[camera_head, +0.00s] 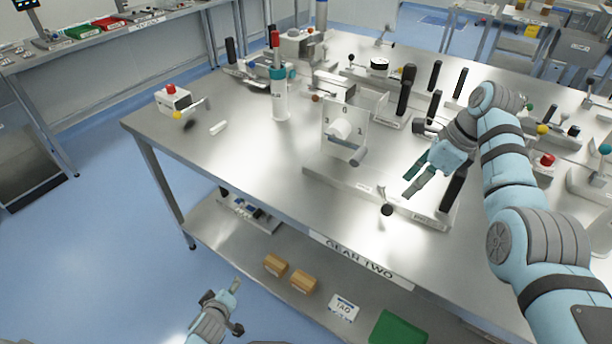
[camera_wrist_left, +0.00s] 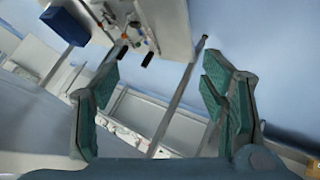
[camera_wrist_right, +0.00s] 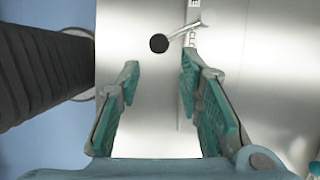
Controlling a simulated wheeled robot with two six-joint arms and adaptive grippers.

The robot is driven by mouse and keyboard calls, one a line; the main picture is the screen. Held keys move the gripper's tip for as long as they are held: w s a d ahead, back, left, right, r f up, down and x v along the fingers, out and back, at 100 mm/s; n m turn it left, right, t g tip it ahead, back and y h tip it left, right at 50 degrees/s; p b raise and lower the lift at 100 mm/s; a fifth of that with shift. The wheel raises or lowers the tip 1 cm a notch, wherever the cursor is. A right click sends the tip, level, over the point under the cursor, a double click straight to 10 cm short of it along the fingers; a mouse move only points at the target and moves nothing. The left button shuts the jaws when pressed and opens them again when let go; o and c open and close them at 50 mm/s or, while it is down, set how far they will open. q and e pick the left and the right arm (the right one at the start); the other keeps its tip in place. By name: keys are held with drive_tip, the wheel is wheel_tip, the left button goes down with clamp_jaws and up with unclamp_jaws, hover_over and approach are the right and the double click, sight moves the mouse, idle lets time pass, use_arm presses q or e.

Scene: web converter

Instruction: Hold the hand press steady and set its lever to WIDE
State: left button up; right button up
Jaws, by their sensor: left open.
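A ball-ended metal lever with a black knob (camera_head: 387,210) stands out at the front of a long base plate (camera_head: 345,188) on the table. The lever (camera_wrist_right: 183,31) and its black knob (camera_wrist_right: 159,43) also show in the right wrist view, ahead of the fingertips. A thick black upright handle (camera_head: 453,188) stands at the plate's right end. I cannot read a WIDE mark or tell for sure which parts form the hand press. My right gripper (camera_head: 406,187) is open and empty above the plate, close to the knob. My left gripper (camera_head: 234,287) is open and empty, low in front of the table.
A white-and-teal column (camera_head: 279,95) and a box with a red button (camera_head: 173,99) stand farther left. Several black handles crowd the right. The table's front left is mostly clear.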

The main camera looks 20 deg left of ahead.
use_arm(q)
drive_tip(key=w+a+r+n+t+h, duration=0.1)
drive_tip(key=w+r+n+t, duration=0.2)
drive_tip(key=w+r, duration=0.9)
drive_tip(key=w+a+r+n+t, duration=0.25)
drive_tip(key=w+r, duration=0.55)
drive_tip(key=r, duration=0.8)
drive_tip(key=d+h, duration=0.1)
drive_tip(key=d, duration=0.3)
drive_tip(key=d+r+t+h, duration=0.1)
drive_tip(key=d, duration=0.3)
drive_tip(key=d+t+h, duration=0.1)
drive_tip(key=d, duration=0.4)
drive_tip(key=shift+w+d+r+m, duration=0.1)
drive_tip(key=shift+w+r+m, duration=0.15)
drive_tip(key=shift+w+r, duration=0.15)
drive_tip(key=t+h, duration=0.2)
drive_tip(key=h, duration=0.1)
approach(334, 140)
drive_tip(key=shift+n, duration=0.4)
drive_tip(key=w, duration=0.4)
drive_tip(key=w+d, duration=0.1)
drive_tip(key=w, duration=0.3)
drive_tip(key=w+d, duration=0.1)
drive_tip(key=w, duration=0.3)
drive_tip(key=shift+w+d, duration=0.1)
drive_tip(key=shift+d, duration=0.1)
drive_tip(key=shift+w+a, duration=0.1)
drive_tip(key=shift+w, duration=0.4)
